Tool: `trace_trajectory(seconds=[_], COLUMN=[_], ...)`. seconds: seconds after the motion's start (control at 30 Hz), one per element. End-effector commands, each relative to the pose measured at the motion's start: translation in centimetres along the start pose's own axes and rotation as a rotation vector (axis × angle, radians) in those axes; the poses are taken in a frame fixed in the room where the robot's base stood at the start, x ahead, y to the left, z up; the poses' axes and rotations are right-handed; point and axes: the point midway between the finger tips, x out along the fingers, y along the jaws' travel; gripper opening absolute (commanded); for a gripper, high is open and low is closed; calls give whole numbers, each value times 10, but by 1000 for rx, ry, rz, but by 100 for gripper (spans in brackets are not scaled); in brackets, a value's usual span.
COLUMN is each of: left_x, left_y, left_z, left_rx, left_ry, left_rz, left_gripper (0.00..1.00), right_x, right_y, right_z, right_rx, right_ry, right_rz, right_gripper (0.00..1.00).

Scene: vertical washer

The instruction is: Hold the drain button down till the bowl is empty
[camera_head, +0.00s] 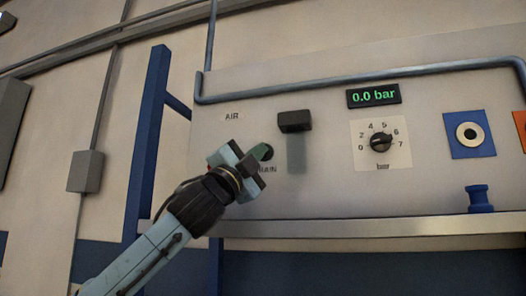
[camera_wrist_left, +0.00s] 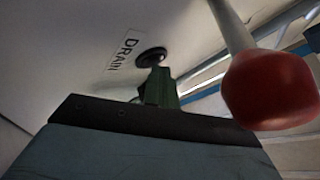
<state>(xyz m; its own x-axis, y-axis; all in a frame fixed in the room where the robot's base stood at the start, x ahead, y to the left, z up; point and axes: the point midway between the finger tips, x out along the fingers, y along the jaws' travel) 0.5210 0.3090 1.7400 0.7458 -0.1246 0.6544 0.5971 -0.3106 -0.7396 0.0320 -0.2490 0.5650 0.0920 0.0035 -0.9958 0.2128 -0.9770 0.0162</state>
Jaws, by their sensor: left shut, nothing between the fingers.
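The drain button (camera_wrist_left: 151,54) is a dark round button in a black ring beside the DRAIN label (camera_wrist_left: 122,50) in the left wrist view. In the head view, my left gripper (camera_head: 262,152) is at the button on the panel and covers part of the button and its label. The left gripper is shut and empty. In the left wrist view its green fingertips (camera_wrist_left: 159,82) reach up to the button's face. They look to be at or touching it; I cannot tell how far it is pressed. No bowl can be made out. My right gripper is not in view.
A green display (camera_head: 374,95) reads 0.0 bar above a black pressure dial (camera_head: 380,142). A black block (camera_head: 295,121) sticks out just right of the gripper. A red rounded knob (camera_wrist_left: 270,88) on a pale rod is close by in the wrist view. A rail (camera_head: 330,88) runs above.

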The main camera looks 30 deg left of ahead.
Motion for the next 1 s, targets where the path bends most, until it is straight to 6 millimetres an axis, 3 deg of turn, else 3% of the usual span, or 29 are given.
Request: trace_trajectory(seconds=[1.0], left_x=[-13], left_y=[-9], left_z=[-9], left_rx=[0], left_ry=[-1], left_rz=[0], left_gripper=[0], right_x=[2], right_y=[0], right_z=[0], right_rx=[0], right_ry=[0], right_rz=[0], right_gripper=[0])
